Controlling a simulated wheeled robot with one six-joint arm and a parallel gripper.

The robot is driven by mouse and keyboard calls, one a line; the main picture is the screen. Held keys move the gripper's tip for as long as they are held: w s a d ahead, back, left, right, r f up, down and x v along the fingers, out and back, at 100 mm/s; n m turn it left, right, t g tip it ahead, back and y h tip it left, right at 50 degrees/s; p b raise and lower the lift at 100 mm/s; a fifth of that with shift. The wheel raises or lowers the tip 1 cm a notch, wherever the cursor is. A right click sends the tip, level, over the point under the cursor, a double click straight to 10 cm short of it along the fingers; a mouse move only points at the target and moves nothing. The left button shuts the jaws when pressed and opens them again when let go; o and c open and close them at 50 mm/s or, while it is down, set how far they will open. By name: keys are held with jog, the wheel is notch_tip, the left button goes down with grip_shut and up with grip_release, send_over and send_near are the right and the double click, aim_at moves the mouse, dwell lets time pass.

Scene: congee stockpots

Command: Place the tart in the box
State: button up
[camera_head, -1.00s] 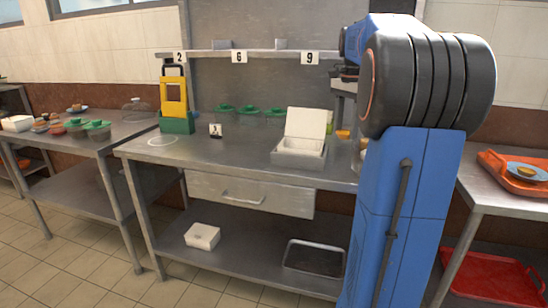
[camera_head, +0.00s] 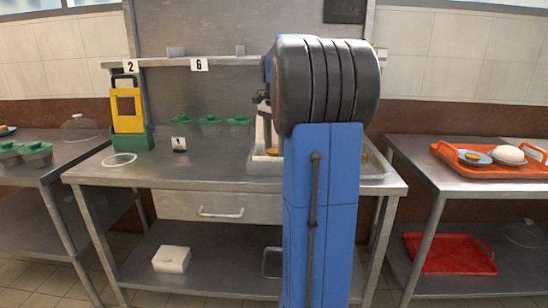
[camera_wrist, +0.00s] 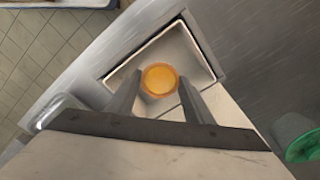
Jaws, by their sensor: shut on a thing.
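An orange-yellow tart (camera_wrist: 160,80) is pinched between the two fingers of my gripper (camera_wrist: 158,92) in the wrist view. In the head view the box (camera_head: 256,167) stands on the steel table, partly hidden by my arm. The tart (camera_head: 272,151) shows there as a small orange spot at the box. Whether it touches the box floor cannot be told.
Three green-lidded tubs (camera_head: 210,125) stand at the back of the table. A yellow-green caddy (camera_head: 128,118) stands at the left. An orange tray (camera_head: 480,171) with a plate and a white item is on the right table. The table's left part is mostly clear.

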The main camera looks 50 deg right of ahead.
jog(key=shift+f, duration=2)
jog(key=shift+f, duration=0.1)
jog(key=o, duration=1)
notch_tip(320, 180, up, 12)
jog(key=shift+r, duration=0.15)
